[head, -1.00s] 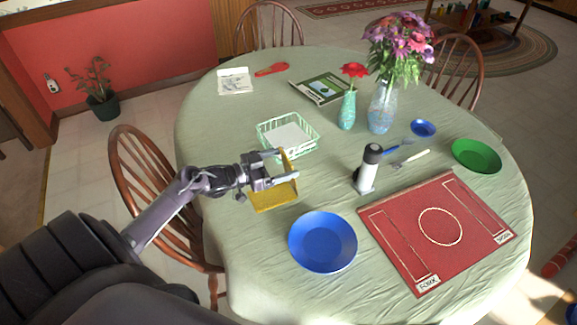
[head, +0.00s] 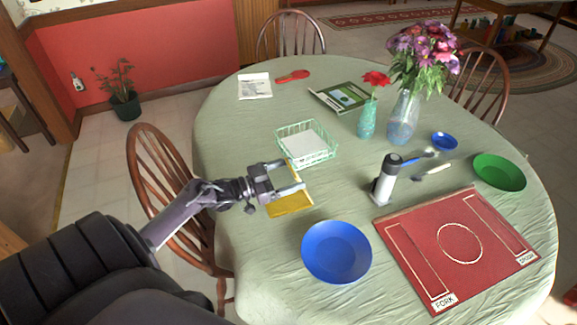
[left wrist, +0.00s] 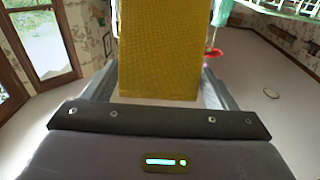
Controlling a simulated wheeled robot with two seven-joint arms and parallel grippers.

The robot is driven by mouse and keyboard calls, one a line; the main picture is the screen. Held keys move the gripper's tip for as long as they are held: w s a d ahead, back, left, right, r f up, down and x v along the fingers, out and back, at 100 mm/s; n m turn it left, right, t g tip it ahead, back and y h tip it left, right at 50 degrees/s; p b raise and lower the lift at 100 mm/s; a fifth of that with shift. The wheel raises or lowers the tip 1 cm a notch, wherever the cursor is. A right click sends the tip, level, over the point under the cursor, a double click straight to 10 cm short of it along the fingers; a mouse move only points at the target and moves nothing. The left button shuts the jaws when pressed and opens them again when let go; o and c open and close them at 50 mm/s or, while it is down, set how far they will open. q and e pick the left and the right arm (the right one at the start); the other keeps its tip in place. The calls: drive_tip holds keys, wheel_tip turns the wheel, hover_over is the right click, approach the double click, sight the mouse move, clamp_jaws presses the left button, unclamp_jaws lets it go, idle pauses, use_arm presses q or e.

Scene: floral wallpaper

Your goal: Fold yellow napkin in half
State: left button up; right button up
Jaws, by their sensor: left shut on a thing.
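The yellow napkin (head: 290,204) is near the left edge of the table (head: 262,275), between the wire basket and the blue plate. My left gripper (head: 292,176) is shut on the napkin, with its fingers across the napkin's far part. In the left wrist view the napkin (left wrist: 158,55) fills the space between the two fingers. A yellow strip rises by the upper finger in the head view. I cannot tell how much of the napkin rests on the cloth. My right gripper is not in view.
A green wire basket (head: 279,134) holding white paper stands behind the napkin. A blue plate (head: 337,252) lies in front. A wooden chair (head: 152,165) is at the left.

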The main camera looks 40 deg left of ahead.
use_arm(q)
drive_tip(key=o, duration=0.6)
drive_tip(key=shift+f, duration=0.25)
drive_tip(key=shift+o, duration=0.3)
drive_tip(key=b+v, duration=0.1)
drive_tip(key=v, duration=0.6)
drive_tip(key=shift+s, duration=0.2)
drive_tip(key=shift+a, duration=0.15)
